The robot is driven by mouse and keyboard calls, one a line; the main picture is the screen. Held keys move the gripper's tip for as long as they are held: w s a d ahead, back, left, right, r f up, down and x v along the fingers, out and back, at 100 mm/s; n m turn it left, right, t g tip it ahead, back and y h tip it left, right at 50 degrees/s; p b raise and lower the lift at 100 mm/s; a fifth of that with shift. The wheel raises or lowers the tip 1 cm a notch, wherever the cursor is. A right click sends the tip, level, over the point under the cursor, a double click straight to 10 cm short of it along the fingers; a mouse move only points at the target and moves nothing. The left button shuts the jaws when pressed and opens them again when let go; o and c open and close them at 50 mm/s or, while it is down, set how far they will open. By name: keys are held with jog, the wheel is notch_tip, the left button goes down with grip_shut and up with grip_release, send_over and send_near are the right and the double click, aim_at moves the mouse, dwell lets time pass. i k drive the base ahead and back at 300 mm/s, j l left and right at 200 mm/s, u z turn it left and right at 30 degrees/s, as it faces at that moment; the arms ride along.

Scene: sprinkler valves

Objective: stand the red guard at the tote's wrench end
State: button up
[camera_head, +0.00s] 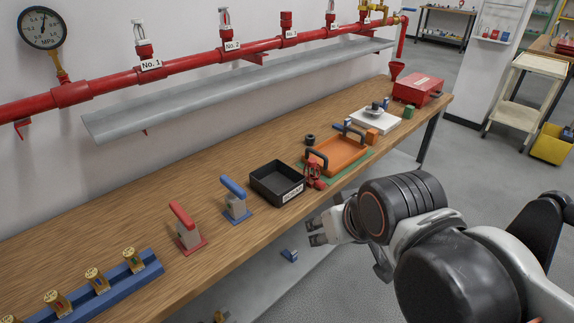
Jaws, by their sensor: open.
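An orange tray-like tote (349,154) with dark raised handles lies on a green mat toward the far part of the bench. A small red cage-like piece, possibly the red guard (314,174), is at the tote's near left end, beside a dark handle. I cannot tell whether it touches the tote. No wrench can be made out clearly. My gripper (316,233) is open and appears empty. It is at the bench's front edge, nearer me than the red piece and apart from it.
A black labelled bin (268,178) stands left of the tote. A blue stand (236,202) and red stand (186,230) are further left, then a blue rack (120,282). A white board (372,121) and red box (418,89) are beyond the tote. Bare bench lies behind the stands.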

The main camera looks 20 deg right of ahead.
aim_at(318, 158)
jog(key=i+l+u, duration=0.15)
jog(key=i+u, duration=0.25)
jog(key=i+l+u, duration=0.25)
jog(key=u, duration=0.15)
jog(key=i+u, duration=0.25)
jog(key=k+z, duration=0.15)
jog(key=z, duration=0.15)
